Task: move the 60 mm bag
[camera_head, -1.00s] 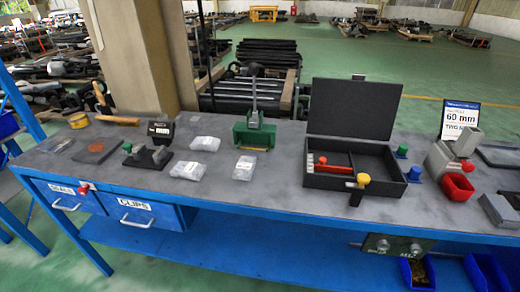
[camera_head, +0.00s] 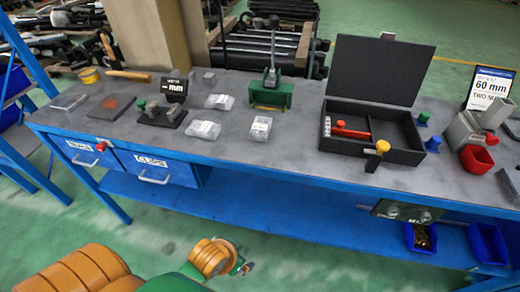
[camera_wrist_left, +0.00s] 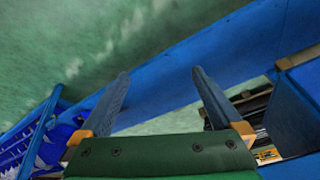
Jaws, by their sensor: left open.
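Three clear plastic bags lie on the grey bench top: a back bag (camera_head: 219,102), a front left bag (camera_head: 204,130) and a front right bag (camera_head: 261,127). Their labels are too small to read, so I cannot tell which is the 60 mm one. A sign (camera_head: 489,88) at the right reads 60 mm. My left gripper (camera_wrist_left: 160,76) is open and empty in the left wrist view, with the green floor and blue bench frame behind its fingers. In the head view my left arm is low, in front of the bench and away from the bags. My right gripper is out of view.
A green press (camera_head: 271,93) stands behind the bags. An open black case (camera_head: 400,153) with a red tool is to their right. A black fixture (camera_head: 161,117) and small display (camera_head: 174,88) are left. Blue drawers (camera_head: 155,168) hang below the bench.

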